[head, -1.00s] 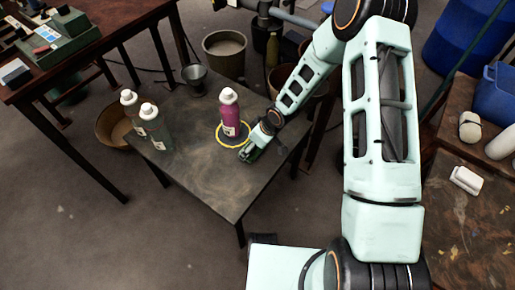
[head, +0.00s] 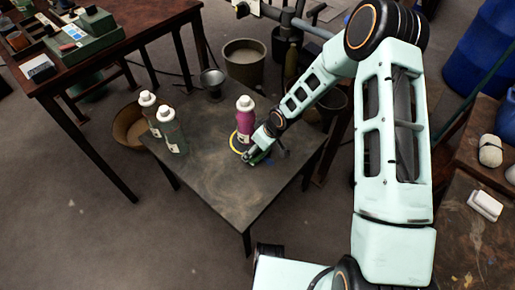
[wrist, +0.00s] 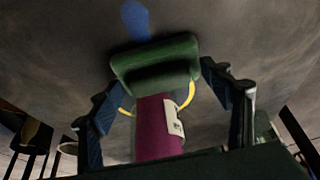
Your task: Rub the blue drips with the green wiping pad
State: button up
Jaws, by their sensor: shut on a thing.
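My gripper (head: 257,157) is shut on the green wiping pad (wrist: 155,64), low over the grey table. The pad shows between my two fingers in the wrist view, and partly in the head view (head: 254,160). A blue drip mark (wrist: 135,18) lies on the tabletop just beyond the pad in the wrist view; any more of it under the pad is hidden. I cannot tell whether the pad touches the table.
A magenta bottle (head: 245,120) stands close beside my gripper, with a yellow ring (head: 234,145) around its base. Two greenish bottles (head: 171,131) stand at the table's left. A grey funnel-like cup (head: 212,82) is at the back corner. The table's front (head: 235,205) is clear.

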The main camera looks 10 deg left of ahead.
jog(key=shift+r+p, duration=2.05)
jog(key=shift+r, duration=0.95)
jog(key=shift+r+p, duration=1.05)
jog(key=shift+r, duration=0.5)
